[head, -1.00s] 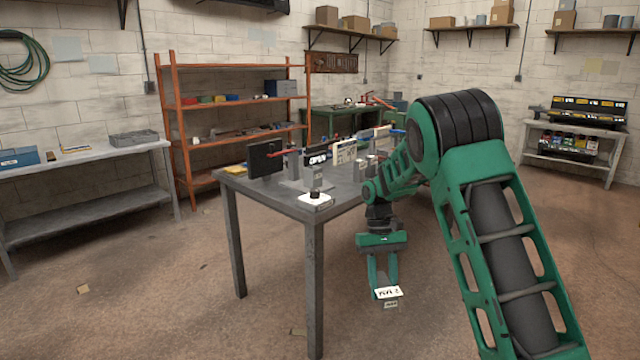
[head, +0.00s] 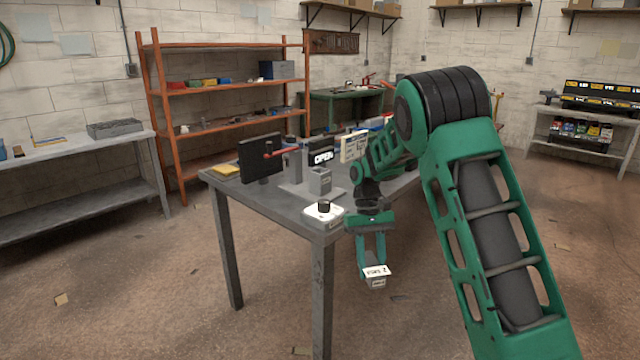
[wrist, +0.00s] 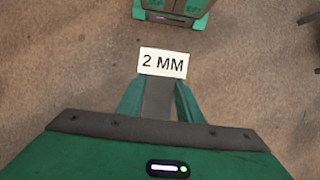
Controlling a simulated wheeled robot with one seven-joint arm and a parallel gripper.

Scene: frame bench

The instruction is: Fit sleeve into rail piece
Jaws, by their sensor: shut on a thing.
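My gripper (head: 374,250) points down beside the table's front right corner, below the tabletop and over open floor. It is shut on a grey piece (head: 376,283) with a white label reading "2 MM", probably the sleeve. In the wrist view the grey piece (wrist: 158,100) sits between both fingers, with the label (wrist: 163,63) beyond their tips. On the table a grey block (head: 319,180) stands upright on a light base plate. I cannot tell whether it is the rail piece. No part of the held piece touches the table.
Orange shelves (head: 225,88) stand behind.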

